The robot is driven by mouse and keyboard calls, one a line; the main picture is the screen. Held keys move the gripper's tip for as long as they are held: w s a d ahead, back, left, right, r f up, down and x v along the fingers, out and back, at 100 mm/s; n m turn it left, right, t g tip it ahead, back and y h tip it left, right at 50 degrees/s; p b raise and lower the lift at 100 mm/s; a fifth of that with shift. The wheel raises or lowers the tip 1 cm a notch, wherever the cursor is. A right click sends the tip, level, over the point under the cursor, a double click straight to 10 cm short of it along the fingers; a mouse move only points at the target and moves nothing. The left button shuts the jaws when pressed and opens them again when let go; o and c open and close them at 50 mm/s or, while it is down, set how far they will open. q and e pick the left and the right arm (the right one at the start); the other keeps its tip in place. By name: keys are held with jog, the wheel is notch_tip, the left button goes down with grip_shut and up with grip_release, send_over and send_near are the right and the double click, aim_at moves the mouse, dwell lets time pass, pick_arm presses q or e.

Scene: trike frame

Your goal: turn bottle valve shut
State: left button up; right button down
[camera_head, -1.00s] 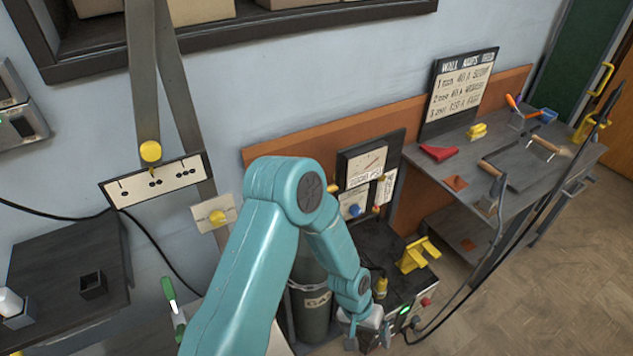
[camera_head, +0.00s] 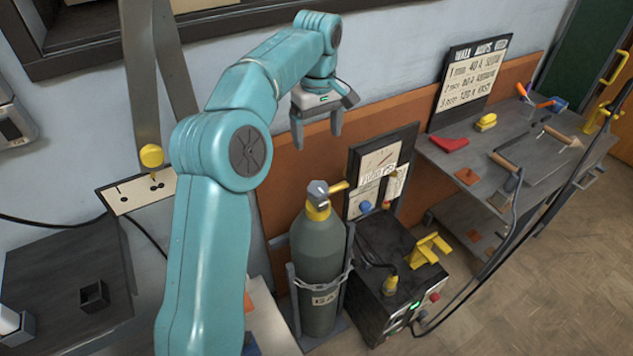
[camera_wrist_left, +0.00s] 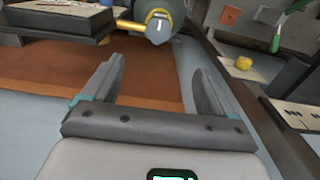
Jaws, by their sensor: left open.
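The grey-green gas bottle (camera_head: 318,250) stands upright in a rack with a chain around it. My right gripper is not in view.
A workbench (camera_head: 460,165) with tools and a sign is further right. A yellow knob (camera_head: 152,156) is on the left.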

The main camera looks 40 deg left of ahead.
aim_at(318, 187)
pick_arm(q)
jog(key=f+b, duration=0.1)
jog(key=f, duration=1.4)
jog(key=shift+w+f, duration=0.15)
jog(key=shift+w, duration=0.05)
jog(key=shift+s+f, duration=0.1)
jog(key=shift+f, duration=0.4)
jog(key=c, duration=1.1)
